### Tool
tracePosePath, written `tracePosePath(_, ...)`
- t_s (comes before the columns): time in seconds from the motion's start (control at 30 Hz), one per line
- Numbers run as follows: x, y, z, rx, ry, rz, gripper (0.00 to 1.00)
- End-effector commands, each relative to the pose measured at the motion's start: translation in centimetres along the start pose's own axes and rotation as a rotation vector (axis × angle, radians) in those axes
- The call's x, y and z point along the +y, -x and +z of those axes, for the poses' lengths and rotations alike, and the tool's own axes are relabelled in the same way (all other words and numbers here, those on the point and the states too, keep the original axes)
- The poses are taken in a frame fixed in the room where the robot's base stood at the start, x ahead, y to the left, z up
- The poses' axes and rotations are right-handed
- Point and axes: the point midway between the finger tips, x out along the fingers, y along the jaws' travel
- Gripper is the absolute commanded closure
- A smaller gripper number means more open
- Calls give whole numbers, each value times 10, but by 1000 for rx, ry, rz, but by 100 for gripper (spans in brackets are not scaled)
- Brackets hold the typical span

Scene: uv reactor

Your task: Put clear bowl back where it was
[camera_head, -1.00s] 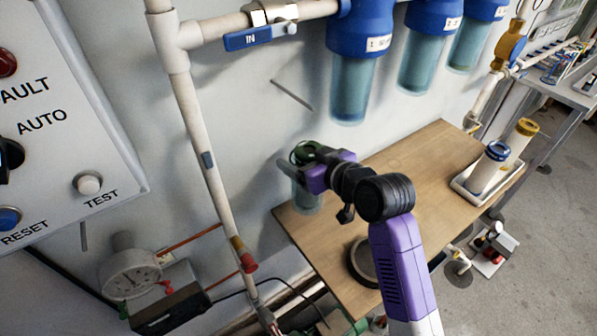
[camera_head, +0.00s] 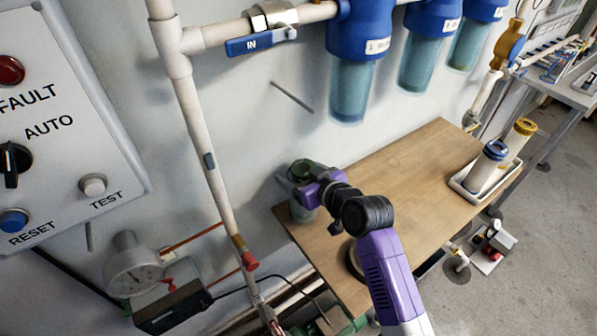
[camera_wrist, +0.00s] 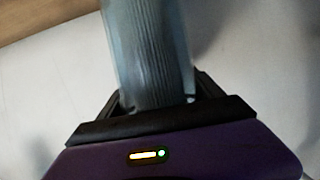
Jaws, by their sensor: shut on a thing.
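A clear, bluish ribbed cylinder that looks like the clear bowl (camera_wrist: 148,45) stands between my fingers in the wrist view. My gripper (camera_wrist: 155,98) is shut on it. In the head view my gripper (camera_head: 312,188) is at the far left corner of the wooden table. I cannot tell whether the bowl touches the table.
Three blue filter housings with clear lower bodies (camera_head: 350,90) hang on the wall above. The wooden table (camera_head: 400,180) has free room in its middle. A white tray (camera_head: 462,190) holds two cylinders at its right. A vertical pipe (camera_head: 205,150) stands left of the gripper.

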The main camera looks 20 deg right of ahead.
Motion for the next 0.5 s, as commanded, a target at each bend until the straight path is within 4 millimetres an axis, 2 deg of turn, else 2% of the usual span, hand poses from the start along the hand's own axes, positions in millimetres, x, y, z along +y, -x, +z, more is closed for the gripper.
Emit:
tracePosePath(0.27,0,-1,2,3,1,1,97)
tracePosePath(0.3,0,-1,3,0,0,0,20)
tracePosePath(0.4,0,-1,3,-1,0,0,2)
tracePosePath(0.5,0,-1,3,-1,0,0,2)
